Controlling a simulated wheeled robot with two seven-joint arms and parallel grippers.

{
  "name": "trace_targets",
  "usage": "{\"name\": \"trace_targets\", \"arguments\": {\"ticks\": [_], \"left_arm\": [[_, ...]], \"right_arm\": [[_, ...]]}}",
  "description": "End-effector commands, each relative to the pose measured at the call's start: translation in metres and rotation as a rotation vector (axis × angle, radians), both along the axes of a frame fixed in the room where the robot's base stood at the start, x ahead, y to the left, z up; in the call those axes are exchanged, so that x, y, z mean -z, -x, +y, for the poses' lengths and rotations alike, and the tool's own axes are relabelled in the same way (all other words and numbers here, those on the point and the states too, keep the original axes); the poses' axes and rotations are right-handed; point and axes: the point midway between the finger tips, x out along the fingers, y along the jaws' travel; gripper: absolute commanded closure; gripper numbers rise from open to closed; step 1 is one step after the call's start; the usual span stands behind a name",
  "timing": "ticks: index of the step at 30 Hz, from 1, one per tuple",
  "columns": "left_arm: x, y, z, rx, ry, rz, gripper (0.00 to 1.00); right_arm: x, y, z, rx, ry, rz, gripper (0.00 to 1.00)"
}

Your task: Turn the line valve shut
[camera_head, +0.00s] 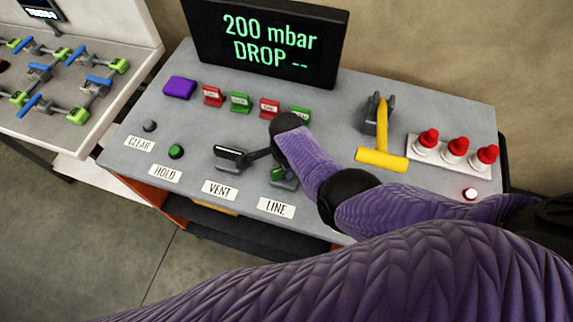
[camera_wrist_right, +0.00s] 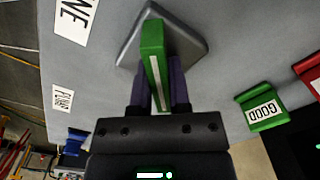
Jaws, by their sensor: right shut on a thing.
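The line valve has a green handle with a white stripe (camera_wrist_right: 153,48) on a grey square base (camera_wrist_right: 190,42), seen in the right wrist view. In the head view the valve (camera_head: 286,182) sits behind the LINE label (camera_head: 276,207), mostly hidden by my right arm. My right gripper (camera_wrist_right: 159,92) is shut on the green handle, one finger on each side. Its fingers are largely hidden in the head view. My left gripper is not in view.
The vent valve (camera_head: 230,156) stands just left of the line valve. A yellow T-handle (camera_head: 381,157) and red-capped plugs (camera_head: 455,149) are to the right. Coloured tags (camera_head: 240,101) lie behind. The display (camera_head: 266,40) reads "200 mbar DROP --".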

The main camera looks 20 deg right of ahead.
Motion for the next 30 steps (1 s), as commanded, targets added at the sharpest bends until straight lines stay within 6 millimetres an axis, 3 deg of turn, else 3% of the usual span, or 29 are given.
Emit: {"name": "trace_targets", "arguments": {"ticks": [15, 30], "left_arm": [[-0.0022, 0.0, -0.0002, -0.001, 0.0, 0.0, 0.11], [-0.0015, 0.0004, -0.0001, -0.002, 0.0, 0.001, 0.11]], "right_arm": [[0.0001, -0.0002, -0.0002, 0.463, 0.0, -0.001, 1.0], [0.0, -0.0003, -0.0004, 0.711, 0.0, -0.001, 1.0]]}}
